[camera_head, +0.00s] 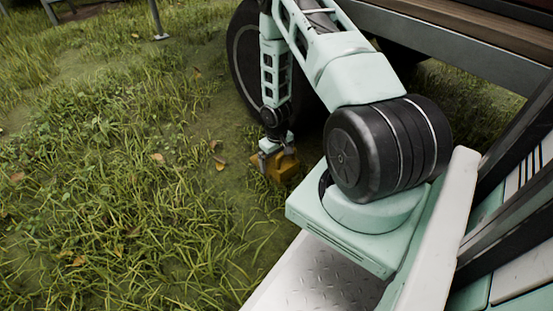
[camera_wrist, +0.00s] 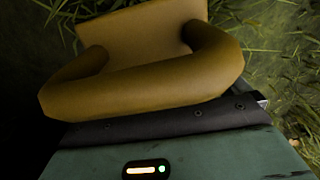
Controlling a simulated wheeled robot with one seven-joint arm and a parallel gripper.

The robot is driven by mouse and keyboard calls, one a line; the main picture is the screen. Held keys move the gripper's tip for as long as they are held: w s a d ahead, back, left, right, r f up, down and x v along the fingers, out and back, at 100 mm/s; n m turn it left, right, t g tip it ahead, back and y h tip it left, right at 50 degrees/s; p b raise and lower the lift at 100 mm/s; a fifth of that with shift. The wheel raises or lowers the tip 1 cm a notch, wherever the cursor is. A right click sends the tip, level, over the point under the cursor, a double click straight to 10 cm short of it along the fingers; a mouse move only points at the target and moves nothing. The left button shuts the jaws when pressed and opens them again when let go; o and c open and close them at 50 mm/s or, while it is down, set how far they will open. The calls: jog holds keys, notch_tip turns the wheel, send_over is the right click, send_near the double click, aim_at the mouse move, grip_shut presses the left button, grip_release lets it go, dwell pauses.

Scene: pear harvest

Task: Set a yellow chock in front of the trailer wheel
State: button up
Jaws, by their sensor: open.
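My arm hides much of the wheel. My gripper (camera_head: 279,153) points down right over the chock, with its jaws open. In the wrist view the chock (camera_wrist: 145,38) and its thick looped handle (camera_wrist: 150,92) fill the upper middle, close against the dark edge of my gripper (camera_wrist: 165,124). The fingertips are hard to make out there.
The trailer (camera_head: 470,48) stands at the upper right, its side beam above the wheel. Grass (camera_head: 110,190) with a few fallen leaves covers the open ground at the left. Thin metal legs (camera_head: 156,18) stand at the top left.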

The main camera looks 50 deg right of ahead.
notch_tip(320, 180, up, 12)
jog(key=p, duration=0.8)
jog(key=shift+r, duration=0.15)
jog(key=w+a+r+n, duration=0.1)
jog(key=w+a+r, duration=0.2)
jog(key=a+r, duration=0.35)
jog(key=w+a+r+n, duration=0.1)
jog(key=w+a+r, duration=0.2)
jog(key=a+r, duration=0.35)
jog(key=s+a+r+n, duration=0.3)
jog(key=a+r, duration=0.6)
jog(key=a, duration=0.4)
jog(key=s+a+r+n, duration=0.2)
jog(key=s+a+r, duration=0.4)
jog(key=s, duration=0.4)
jog(key=s+a+r+n, duration=0.3)
jog(key=s+a+r, duration=0.2)
jog(key=s+a, duration=0.3)
jog(key=shift+s+a+r+y, duration=0.3)
jog(key=shift+s+a+r, duration=0.1)
jog(key=shift+s, duration=0.65)
jog(key=shift+r, duration=0.1)
